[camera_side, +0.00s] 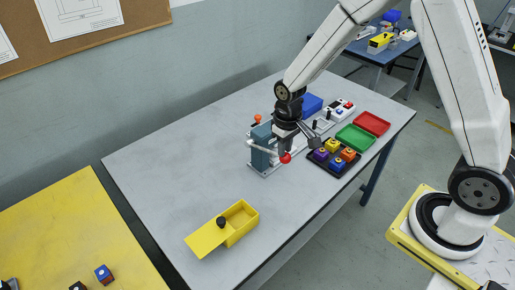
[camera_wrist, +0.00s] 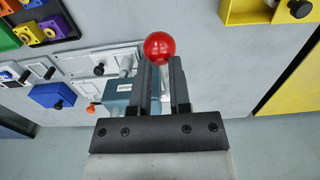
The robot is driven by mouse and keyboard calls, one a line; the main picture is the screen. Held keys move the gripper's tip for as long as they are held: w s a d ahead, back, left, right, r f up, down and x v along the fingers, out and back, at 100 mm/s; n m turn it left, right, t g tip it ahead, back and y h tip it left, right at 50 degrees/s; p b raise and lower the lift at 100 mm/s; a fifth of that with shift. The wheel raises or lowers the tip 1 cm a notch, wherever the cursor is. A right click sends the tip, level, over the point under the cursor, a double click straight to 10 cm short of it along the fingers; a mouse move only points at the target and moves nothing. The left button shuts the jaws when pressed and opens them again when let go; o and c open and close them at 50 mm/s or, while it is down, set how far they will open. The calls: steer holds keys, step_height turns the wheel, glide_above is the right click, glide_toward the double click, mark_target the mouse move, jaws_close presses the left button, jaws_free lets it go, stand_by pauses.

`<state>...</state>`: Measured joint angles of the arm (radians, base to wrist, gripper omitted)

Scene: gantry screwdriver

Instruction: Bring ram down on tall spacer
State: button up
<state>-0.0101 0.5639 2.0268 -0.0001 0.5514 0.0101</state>
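The press, with a blue-grey body (camera_side: 262,158), stands on the grey table. Its lever ends in a red ball (camera_side: 286,158), which also shows in the wrist view (camera_wrist: 159,46). My gripper (camera_wrist: 162,62) is open, its two dark fingers parallel with a gap between them. The red ball lies at the fingertips; I cannot tell whether they touch it. In the side view my gripper (camera_side: 300,135) is close above the ball and hides part of the press. I cannot make out the ram or a tall spacer under it.
A dark tray of several coloured blocks (camera_side: 334,156) stands right of the press, with a green tray (camera_side: 355,138) and a red tray (camera_side: 372,123) behind. A yellow box (camera_side: 240,222) sits in front. The table's left side is clear.

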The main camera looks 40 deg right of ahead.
steer(key=shift+s+f, duration=0.15)
steer(key=shift+f, duration=0.85)
stand_by(0.5)
steer(key=shift+r, duration=0.1)
stand_by(0.6)
steer(key=shift+r, duration=0.85)
steer(key=shift+w+r, duration=0.1)
steer(key=shift+w, duration=0.1)
steer(key=shift+w+r, duration=0.25)
steer(key=shift+r, duration=0.55)
steer(key=shift+w+r, duration=0.45)
steer(key=shift+r, duration=0.35)
step_height(320, 180, up, 6)
